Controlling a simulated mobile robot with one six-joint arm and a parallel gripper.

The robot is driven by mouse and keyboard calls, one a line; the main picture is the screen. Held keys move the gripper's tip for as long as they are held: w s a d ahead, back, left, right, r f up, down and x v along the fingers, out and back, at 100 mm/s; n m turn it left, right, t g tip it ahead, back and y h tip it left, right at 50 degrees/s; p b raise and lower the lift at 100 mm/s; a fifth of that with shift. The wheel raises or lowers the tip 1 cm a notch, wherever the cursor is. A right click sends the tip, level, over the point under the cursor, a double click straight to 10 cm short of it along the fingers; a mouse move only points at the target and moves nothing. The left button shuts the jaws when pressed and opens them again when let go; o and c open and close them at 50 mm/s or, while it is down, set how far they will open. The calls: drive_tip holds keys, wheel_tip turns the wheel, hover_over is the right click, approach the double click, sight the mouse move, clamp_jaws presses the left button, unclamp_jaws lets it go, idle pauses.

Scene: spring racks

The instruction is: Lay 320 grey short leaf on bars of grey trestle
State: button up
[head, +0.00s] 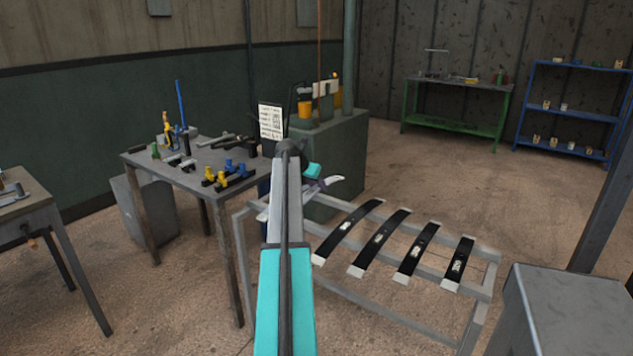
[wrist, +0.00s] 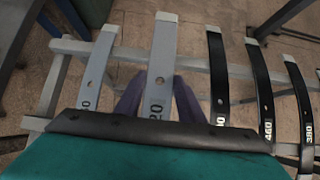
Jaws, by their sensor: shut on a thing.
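My gripper (wrist: 158,100) has its purple fingers on both sides of a grey leaf (wrist: 162,52) and is shut on it. The leaf has a hole and a number ending in 20; the first digit is hidden. It lies lengthwise over the bars of the grey trestle (head: 395,323), but I cannot tell whether it touches them. The trestle's bars also show in the wrist view (wrist: 132,54). Another grey leaf (wrist: 98,68), its number ending in 0, lies left of the held one.
Several black leaves (head: 379,243) with pale ends lie across the trestle to the right, one marked 460 (wrist: 257,85) and one 380. A cluttered table (head: 140,158) stands left. A grey box (head: 570,290) stands at the right front. Open floor lies behind the trestle.

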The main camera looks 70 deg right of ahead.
wheel_tip(320, 180, down, 8)
drive_tip(key=shift+r, duration=0.2)
idle(0.9)
idle(0.4)
drive_tip(key=o, duration=1.3)
drive_tip(key=shift+f, duration=0.1)
drive_tip(key=shift+f, duration=0.1)
drive_tip(key=v, duration=1.3)
drive_tip(key=shift+a+r, duration=0.2)
drive_tip(key=shift+r, duration=0.2)
